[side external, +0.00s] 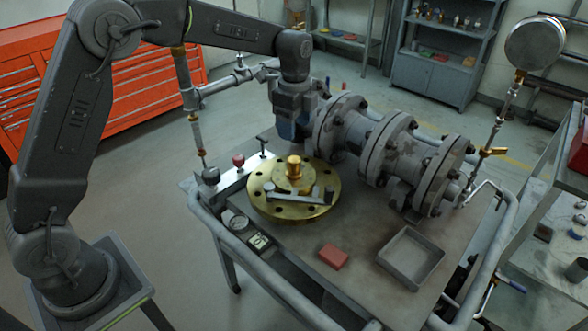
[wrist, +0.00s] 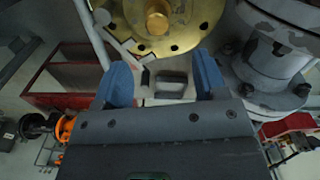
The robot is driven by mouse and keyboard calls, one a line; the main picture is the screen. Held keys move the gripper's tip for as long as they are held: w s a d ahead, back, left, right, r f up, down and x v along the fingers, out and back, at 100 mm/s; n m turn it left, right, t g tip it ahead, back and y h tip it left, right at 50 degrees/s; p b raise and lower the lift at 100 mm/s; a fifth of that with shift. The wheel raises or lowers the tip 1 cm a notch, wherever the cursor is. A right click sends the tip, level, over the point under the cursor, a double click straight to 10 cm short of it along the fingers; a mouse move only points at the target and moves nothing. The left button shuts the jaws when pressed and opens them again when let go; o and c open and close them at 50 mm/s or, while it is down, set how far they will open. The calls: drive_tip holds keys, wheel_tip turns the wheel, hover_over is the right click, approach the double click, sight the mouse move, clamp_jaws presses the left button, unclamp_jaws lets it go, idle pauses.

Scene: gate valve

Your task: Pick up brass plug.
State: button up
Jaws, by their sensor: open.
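The brass plug (side external: 293,167) is a small upright gold cylinder. It stands near the middle of a round brass flange (side external: 262,204) with bolt holes, on the workbench. In the wrist view the plug (wrist: 157,18) is at the top edge, on the flange (wrist: 187,38). My gripper (side external: 287,130) points down just behind and above the flange in the side view. In the wrist view its two blue fingers (wrist: 163,78) are wide apart. The plug is beyond the fingertips, not between them. A grey bracket-like piece (side external: 290,192) lies across the flange in front of the plug.
A large flanged grey valve body (side external: 368,148) stands close to the right of my gripper. A grey tray (side external: 411,258) and a red block (side external: 334,256) are on the bench front. A tall pressure gauge (side external: 535,42) rises at right.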

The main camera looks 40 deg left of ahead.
sight(294, 159)
drive_tip(key=f, duration=1.1)
drive_tip(key=shift+s, duration=0.2)
drive_tip(key=c, duration=1.2)
